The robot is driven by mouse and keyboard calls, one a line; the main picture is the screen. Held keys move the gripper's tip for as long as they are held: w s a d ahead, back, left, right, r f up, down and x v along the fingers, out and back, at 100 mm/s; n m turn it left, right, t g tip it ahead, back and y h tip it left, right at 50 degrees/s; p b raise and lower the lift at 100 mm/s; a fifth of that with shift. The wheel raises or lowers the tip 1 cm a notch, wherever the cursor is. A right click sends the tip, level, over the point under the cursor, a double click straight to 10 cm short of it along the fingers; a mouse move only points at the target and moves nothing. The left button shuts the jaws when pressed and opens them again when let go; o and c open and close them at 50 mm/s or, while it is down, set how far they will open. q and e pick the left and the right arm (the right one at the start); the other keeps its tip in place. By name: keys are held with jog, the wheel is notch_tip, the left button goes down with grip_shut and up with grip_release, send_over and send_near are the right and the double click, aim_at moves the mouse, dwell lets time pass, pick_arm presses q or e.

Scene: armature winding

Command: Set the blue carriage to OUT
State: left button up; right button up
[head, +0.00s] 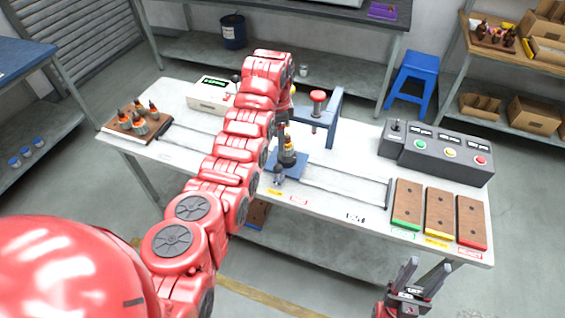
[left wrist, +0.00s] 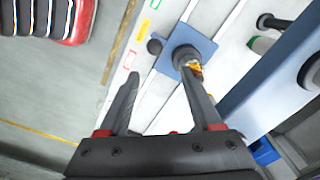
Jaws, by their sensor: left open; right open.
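The blue carriage (head: 295,168) sits on the pale rails near the middle of the white table, just in front of the blue press frame (head: 335,118). A dark armature with an orange band (head: 286,152) stands upright on it. A small dark knob (head: 278,176) is at its front edge. The left wrist view also shows the carriage (left wrist: 201,42) and the knob (left wrist: 155,46). My left gripper (left wrist: 160,85) is open above the table, its fingers pointing toward the carriage; my arm hides it in the head view. My right gripper (head: 411,272) is open and empty, off the table's front edge.
The control box (head: 437,150) with coloured buttons stands at the right. Several wooden blocks (head: 440,212) lie in front of it. A holder (head: 130,128) with armatures is at the far left. A dark end bar (head: 388,194) closes the rails' right end. The rails right of the carriage are clear.

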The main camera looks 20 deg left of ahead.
pick_arm(q)
jog(key=b, duration=0.6)
send_over(278, 173)
jog(key=w, duration=0.1)
jog(key=f, duration=0.6)
jog(key=shift+w+a, duration=0.15)
jog(key=shift+a, duration=0.1)
notch_tip(278, 173, down, 8)
jog(key=shift+r+p, duration=0.15)
jog(key=shift+p, duration=1.1)
jog(key=shift+w+f+b, duration=0.15)
jog(key=shift+f+b, duration=0.15)
jog(key=shift+f, duration=0.6)
jog(key=shift+w+f, duration=0.1)
jog(key=shift+f, duration=0.5)
jog(key=shift+c, duration=0.3)
grip_shut()
